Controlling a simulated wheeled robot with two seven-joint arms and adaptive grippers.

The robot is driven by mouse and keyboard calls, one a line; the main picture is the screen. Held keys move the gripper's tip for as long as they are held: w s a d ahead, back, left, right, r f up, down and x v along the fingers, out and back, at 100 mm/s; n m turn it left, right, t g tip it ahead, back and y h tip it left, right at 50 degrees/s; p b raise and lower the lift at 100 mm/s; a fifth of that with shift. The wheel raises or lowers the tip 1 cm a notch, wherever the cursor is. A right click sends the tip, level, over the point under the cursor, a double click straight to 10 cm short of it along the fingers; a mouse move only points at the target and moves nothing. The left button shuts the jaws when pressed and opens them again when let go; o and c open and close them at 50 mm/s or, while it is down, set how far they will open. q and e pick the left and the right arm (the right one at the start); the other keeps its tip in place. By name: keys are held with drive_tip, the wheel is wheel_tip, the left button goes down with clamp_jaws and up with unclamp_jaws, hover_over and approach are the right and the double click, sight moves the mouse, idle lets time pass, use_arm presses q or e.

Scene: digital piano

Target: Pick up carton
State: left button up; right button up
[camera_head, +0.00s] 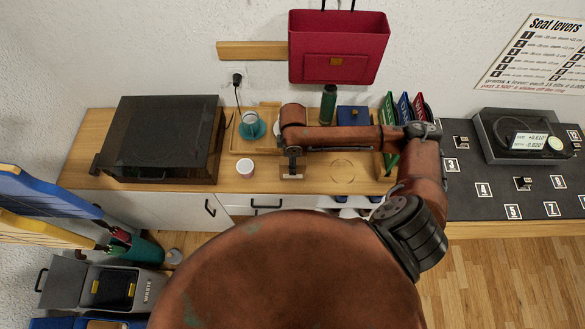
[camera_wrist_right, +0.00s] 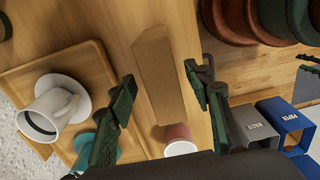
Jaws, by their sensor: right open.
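The carton (camera_wrist_right: 158,62) is a plain brown, long box on the wooden counter in the right wrist view. It lies between the two dark green fingers of my right gripper (camera_wrist_right: 162,84), with a gap on each side. The gripper is open and empty. In the head view my right gripper (camera_head: 291,172) points down over the counter, right of a small cup, and the carton is mostly hidden by the gripper and arm. How far the fingertips are above the counter is hard to tell. My left gripper is not in view.
A white and pink cup (camera_head: 245,168) stands close left of the gripper. A wooden tray (camera_wrist_right: 22,78) holds a white mug (camera_wrist_right: 48,108) on a saucer. Coloured upright folders (camera_head: 390,125) stand to the right. A dark lidded turntable (camera_head: 160,140) fills the counter's left.

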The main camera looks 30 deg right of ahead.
wheel_tip(320, 180, down, 4)
drive_tip(key=shift+s+f, duration=0.15)
drive_tip(key=shift+c, duration=0.5)
drive_tip(key=c, duration=0.9)
